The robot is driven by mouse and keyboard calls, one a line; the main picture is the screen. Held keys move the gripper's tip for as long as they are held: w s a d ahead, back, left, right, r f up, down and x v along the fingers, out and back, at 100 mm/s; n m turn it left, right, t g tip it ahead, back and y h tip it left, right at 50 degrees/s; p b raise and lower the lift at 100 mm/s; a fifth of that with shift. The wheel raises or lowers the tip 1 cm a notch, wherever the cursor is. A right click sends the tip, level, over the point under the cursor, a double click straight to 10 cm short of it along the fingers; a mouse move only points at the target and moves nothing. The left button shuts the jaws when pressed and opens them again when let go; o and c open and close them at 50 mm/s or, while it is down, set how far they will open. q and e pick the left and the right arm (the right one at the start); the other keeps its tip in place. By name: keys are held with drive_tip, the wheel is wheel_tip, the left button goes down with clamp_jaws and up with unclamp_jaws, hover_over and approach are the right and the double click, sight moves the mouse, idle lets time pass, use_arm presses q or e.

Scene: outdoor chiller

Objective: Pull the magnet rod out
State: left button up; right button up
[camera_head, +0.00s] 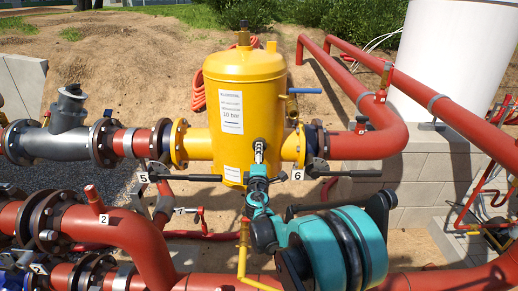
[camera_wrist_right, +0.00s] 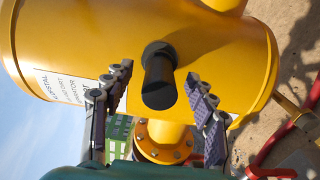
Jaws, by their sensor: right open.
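The yellow vessel (camera_head: 262,105) stands in the middle of the head view, with white labels on its front. In the right wrist view a black round knob (camera_wrist_right: 159,88) sticks out of the yellow wall; it looks like the end of the magnet rod. My right gripper (camera_wrist_right: 157,76) is open, with one finger on each side of the knob and a visible gap to both. In the head view the right gripper (camera_head: 259,150) is at the vessel's lower front and largely hides the knob. My left gripper is not in view.
Black valve levers (camera_head: 192,178) stick out on both sides below the vessel. Red pipes (camera_head: 135,235) run across the front and a red pipe (camera_head: 370,142) leaves to the right. A blue-handled valve (camera_head: 304,91) sits on the vessel's right side. Sandy ground lies behind.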

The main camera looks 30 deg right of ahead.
clamp_jaws()
drive_tip(key=shift+s+a, duration=0.35)
drive_tip(key=shift+s, duration=0.15)
drive_tip(key=v, duration=0.8)
idle(0.9)
drive_tip(key=shift+s+a, duration=0.1)
drive_tip(key=c, duration=1.1)
unclamp_jaws()
clamp_jaws()
